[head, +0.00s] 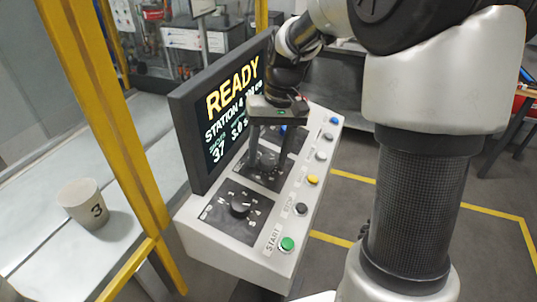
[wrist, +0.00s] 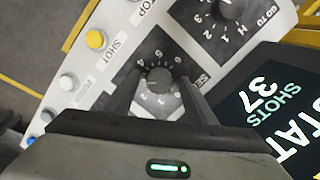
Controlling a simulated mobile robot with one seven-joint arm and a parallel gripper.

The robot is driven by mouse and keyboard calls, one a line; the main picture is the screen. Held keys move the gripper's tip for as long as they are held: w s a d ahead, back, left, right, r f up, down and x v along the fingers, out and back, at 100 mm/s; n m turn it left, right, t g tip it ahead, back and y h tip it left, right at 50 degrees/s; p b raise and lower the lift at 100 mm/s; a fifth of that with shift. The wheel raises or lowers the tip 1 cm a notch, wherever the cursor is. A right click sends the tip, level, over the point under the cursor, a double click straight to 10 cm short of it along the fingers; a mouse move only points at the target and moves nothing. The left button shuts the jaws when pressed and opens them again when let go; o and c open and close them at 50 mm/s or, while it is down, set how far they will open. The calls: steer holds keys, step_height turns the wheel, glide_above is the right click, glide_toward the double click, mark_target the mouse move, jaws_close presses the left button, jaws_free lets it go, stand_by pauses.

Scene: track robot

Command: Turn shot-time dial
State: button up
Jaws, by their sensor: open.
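The dial (head: 267,159) with a numbered scale, likely the shot-time dial, sits on the sloped console below the screen. In the wrist view its dark round knob (wrist: 159,80) shows between my two fingers. My gripper (head: 267,163) points down over this dial, open, with one finger on each side of the knob. I cannot tell whether the fingers touch it. The fingers partly cover the dial's black plate and scale. The screen (head: 222,115) reads READY, STATION 4, 37 and what looks like 3.0 s.
A second dial (head: 240,204), lettered, sits nearer on the console. A green START button (head: 287,244), a dark STOP button (head: 302,208) and a yellow button (head: 313,180) line the right edge. A cup marked 3 (head: 83,203) stands left, behind a yellow post (head: 110,120).

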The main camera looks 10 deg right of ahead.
steer(key=c, duration=1)
steer(key=shift+c, duration=0.2)
steer(key=shift+n, duration=0.3)
steer(key=n, duration=0.4)
steer(key=shift+s+h, duration=0.1)
steer(key=shift+h, duration=0.2)
steer(key=n+t, duration=0.1)
steer(key=n, duration=0.3)
steer(key=shift+n, duration=0.3)
steer(key=n, duration=0.4)
steer(key=shift+t+h, duration=0.3)
steer(key=shift+n+t, duration=0.3)
steer(key=shift+n, duration=1.8)
